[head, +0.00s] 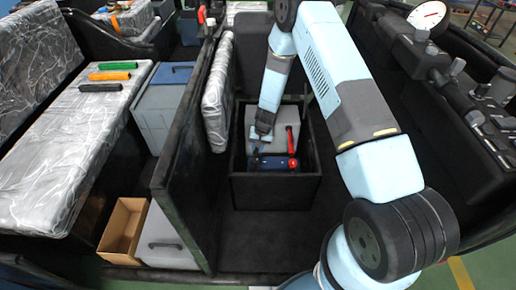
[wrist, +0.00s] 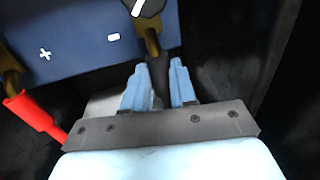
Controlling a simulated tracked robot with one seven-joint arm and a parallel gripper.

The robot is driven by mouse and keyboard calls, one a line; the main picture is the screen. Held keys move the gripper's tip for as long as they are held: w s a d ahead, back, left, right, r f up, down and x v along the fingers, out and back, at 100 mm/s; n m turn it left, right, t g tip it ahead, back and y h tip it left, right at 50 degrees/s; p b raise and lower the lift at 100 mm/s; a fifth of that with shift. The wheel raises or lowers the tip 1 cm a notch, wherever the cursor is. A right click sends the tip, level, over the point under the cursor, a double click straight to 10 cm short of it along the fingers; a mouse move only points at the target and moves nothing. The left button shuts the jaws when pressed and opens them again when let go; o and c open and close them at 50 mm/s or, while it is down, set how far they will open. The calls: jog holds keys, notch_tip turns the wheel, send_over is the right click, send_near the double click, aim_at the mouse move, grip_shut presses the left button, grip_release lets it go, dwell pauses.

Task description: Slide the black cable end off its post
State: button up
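The blue battery (wrist: 75,45) carries plus and minus marks and sits in the black box, where its blue top shows in the head view (head: 272,162). A brass post (wrist: 152,42) stands by the minus mark. The black cable end (wrist: 158,72) is right at this post, between the two light blue fingers of my gripper (wrist: 159,85). The fingers are close together and the black piece fills the gap between them. How far the cable end sits on the post is hidden. In the head view my gripper (head: 259,137) reaches down into the box.
The red cable (wrist: 35,115) lies near the other brass post (wrist: 12,82) on the plus side. The black box walls (head: 275,190) stand close around the battery. A dark partition (head: 180,150) and an upright wrapped cushion (head: 217,95) stand left of my arm.

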grip_shut()
jog(key=shift+w, duration=0.15)
jog(key=shift+w+d, duration=0.1)
jog(key=shift+w, duration=2.55)
jog(key=o, duration=0.5)
grip_release()
notch_tip(320, 180, up, 13)
jog(key=d, duration=0.2)
jog(key=shift+d+r, duration=0.2)
jog(key=shift+d, duration=0.15)
